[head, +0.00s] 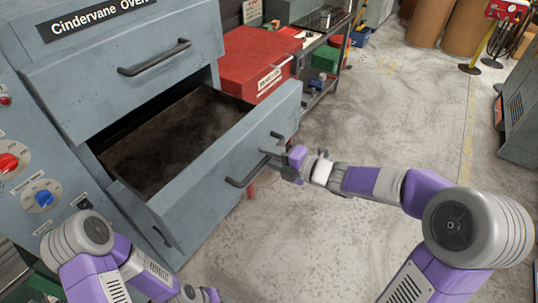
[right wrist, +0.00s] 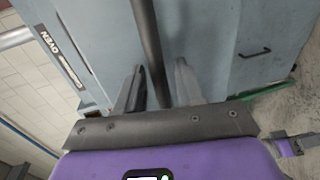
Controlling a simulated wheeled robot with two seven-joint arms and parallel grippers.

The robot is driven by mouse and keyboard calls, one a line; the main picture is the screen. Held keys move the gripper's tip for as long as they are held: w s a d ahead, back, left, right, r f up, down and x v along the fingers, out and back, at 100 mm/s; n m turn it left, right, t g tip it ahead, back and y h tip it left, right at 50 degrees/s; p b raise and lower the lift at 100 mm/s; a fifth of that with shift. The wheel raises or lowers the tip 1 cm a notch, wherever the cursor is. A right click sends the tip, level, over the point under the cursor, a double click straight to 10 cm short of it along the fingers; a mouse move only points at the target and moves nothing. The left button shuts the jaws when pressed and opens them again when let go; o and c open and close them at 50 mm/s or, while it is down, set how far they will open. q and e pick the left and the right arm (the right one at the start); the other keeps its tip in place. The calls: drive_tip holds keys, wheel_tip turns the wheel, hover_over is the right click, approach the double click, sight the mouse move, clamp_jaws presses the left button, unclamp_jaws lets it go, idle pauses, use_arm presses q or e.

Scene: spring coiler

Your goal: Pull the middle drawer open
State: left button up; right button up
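The middle drawer (head: 215,165) of the grey-blue oven stands pulled out, and its dark, empty-looking inside (head: 165,135) shows. Its dark bar handle (head: 240,181) is on the front face. My right gripper (head: 277,156) is at the handle, near its far end. In the right wrist view the handle bar (right wrist: 150,45) runs between the two fingers of my right gripper (right wrist: 158,80). A gap shows between the bar and the right-hand finger, so the fingers look open around it. My left arm is low at the left; its gripper is not visible.
The closed upper drawer (head: 130,65) with its own handle (head: 155,58) is above. A control panel with a red knob (head: 8,162) and a blue knob (head: 44,198) is at the left. A red toolbox (head: 258,62) stands behind the drawer. The floor (head: 340,230) in front is clear.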

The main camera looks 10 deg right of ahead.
drive_tip(key=p+v, duration=0.1)
drive_tip(key=v, duration=0.6)
drive_tip(key=shift+p, duration=0.4)
drive_tip(key=shift+s, duration=0.1)
drive_tip(key=a+f+m+g+h+p, duration=0.25)
drive_tip(key=f+m+h, duration=0.25)
drive_tip(key=f+m, duration=1.55)
drive_tip(key=s+a+f+m+g, duration=0.2)
drive_tip(key=s+f+m+g, duration=0.2)
drive_tip(key=s+f, duration=0.4)
drive_tip(key=s+a+f+m+g+h, duration=0.1)
drive_tip(key=s+a+f+m+g, duration=0.2)
drive_tip(key=s+f, duration=0.5)
drive_tip(key=shift+s+a+m+g, duration=0.2)
drive_tip(key=shift+s+m+g, duration=0.55)
drive_tip(key=shift+s+m, duration=0.3)
